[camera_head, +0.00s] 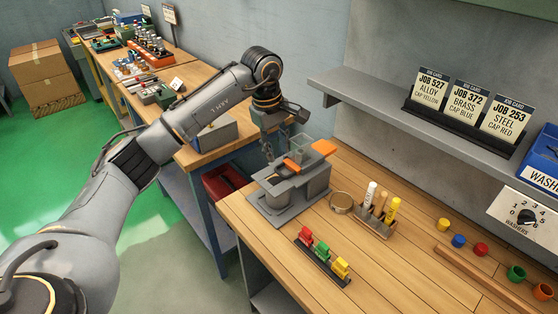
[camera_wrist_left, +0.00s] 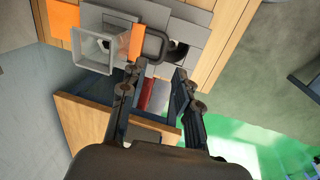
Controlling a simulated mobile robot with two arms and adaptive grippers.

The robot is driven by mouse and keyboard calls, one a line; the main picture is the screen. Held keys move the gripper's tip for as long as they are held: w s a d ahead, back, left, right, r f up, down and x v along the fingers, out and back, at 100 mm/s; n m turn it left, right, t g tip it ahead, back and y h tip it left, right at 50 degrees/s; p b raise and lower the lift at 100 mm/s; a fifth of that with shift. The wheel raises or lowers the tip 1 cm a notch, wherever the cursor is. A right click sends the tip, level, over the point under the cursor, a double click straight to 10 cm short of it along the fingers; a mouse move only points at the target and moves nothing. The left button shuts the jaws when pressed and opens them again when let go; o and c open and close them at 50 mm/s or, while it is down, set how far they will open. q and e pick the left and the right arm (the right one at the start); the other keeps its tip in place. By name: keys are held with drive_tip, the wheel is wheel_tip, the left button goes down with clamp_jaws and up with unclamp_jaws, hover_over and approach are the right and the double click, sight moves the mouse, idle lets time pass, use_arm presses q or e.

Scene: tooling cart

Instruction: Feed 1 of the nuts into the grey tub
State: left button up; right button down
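A grey fixture (camera_head: 290,212) stands on the near wooden bench, with two rounded grey tubs under flat plates and orange tabs on top. The right-hand grey tub (camera_head: 318,183) is partly covered. A clear square hopper (camera_wrist_left: 95,50) sits on the fixture beside an orange tab. A dark loop handle (camera_wrist_left: 155,42) lies next to a round opening in the plates. My left gripper (camera_head: 272,146) is just behind the fixture; in the left wrist view (camera_wrist_left: 153,95) its fingers are apart with nothing between them. No loose nuts can be made out. My right gripper is out of view.
A shelf (camera_head: 400,120) with job cards overhangs the bench. A red bin (camera_head: 224,182) sits below, between benches.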

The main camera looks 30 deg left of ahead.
use_arm(q)
drive_tip(key=r, duration=0.5)
drive_tip(key=shift+s+a, duration=0.1)
drive_tip(key=shift+s, duration=0.3)
idle(0.6)
